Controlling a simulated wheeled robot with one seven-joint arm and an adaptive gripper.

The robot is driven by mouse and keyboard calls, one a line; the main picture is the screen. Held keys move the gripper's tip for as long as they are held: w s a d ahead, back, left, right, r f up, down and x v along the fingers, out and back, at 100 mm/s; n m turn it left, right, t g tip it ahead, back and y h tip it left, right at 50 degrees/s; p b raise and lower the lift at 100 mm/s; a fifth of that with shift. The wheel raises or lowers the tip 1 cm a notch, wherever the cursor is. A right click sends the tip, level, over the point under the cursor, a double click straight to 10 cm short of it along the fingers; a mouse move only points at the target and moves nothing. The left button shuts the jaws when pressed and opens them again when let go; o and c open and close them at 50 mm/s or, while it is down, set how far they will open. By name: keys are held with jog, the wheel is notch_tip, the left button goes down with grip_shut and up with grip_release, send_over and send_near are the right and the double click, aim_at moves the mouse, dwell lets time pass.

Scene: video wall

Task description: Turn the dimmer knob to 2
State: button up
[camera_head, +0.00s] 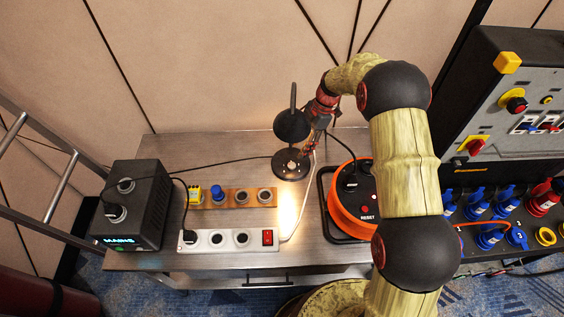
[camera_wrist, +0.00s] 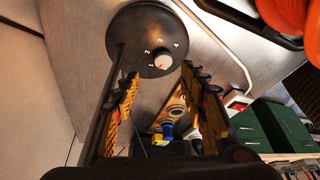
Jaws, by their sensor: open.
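The black desk lamp (camera_head: 292,126) stands on the metal table, and its round base (camera_head: 289,163) is partly under the lamp head. In the wrist view the base (camera_wrist: 135,25) carries the small pale dimmer knob (camera_wrist: 162,63) with a reddish mark. White numerals lie around the knob; its exact setting is too small to read surely. My gripper (camera_wrist: 160,74) is open, with its two yellow-and-black fingers on either side of the view and the knob showing between and beyond the tips. In the head view my gripper (camera_head: 309,146) is beside the lamp, just right of its head.
A socket strip (camera_head: 224,250) and a wooden board (camera_head: 260,206) with plugs lie in front of the lamp. A black mains box (camera_head: 140,210) stands left. An orange cable reel (camera_head: 343,216) stands close right. Cables cross the table near the lamp.

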aim_at(292, 165)
jog(key=shift+n, duration=0.6)
jog(key=x, duration=0.2)
jog(key=b+x, duration=0.1)
jog(key=x, duration=0.5)
jog(key=shift+s+d, duration=0.1)
jog(key=shift+s, duration=0.25)
jog(key=shift+c, duration=0.4)
jog(key=shift+r, duration=0.1)
grip_shut()
